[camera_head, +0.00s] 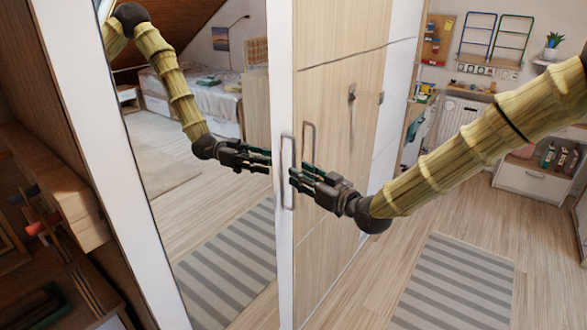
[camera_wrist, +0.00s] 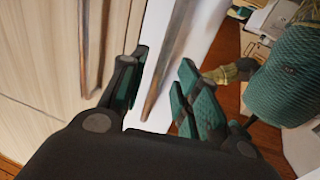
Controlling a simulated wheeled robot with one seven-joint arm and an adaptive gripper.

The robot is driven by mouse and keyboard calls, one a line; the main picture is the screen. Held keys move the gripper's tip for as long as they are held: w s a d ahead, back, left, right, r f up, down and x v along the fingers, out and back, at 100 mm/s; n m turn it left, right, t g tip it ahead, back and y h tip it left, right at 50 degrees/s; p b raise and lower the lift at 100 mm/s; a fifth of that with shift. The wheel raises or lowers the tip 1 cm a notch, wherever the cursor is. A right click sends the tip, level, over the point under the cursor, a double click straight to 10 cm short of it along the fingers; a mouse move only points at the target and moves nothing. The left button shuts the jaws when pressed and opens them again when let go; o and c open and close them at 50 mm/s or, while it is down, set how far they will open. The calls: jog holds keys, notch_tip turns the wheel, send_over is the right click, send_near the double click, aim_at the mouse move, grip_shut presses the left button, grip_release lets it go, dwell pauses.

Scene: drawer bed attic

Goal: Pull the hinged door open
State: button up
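The wardrobe has a mirrored door (camera_head: 218,245) with a white frame, beside a pale wooden door (camera_head: 335,85). An upright bar handle (camera_head: 283,172) is on the mirrored door's white edge, and another handle (camera_head: 309,148) is on the wooden door. My gripper (camera_head: 297,178) is at the white-edge handle with its fingers apart. In the wrist view, a bar handle (camera_wrist: 178,55) runs between the spread fingers of my gripper (camera_wrist: 158,88). Contact cannot be told. I cannot tell which door is the task's door, or whether either is ajar.
The mirror reflects my arm, a bed and the floor. Dark wooden shelving (camera_head: 60,190) stands at the left. A striped rug (camera_head: 450,285) lies on the floor at the right. A white radiator (camera_head: 455,118) and a white drawer unit (camera_head: 535,180) stand behind.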

jog(key=shift+p+x, duration=0.35)
jog(key=shift+x, duration=1.5)
grip_shut()
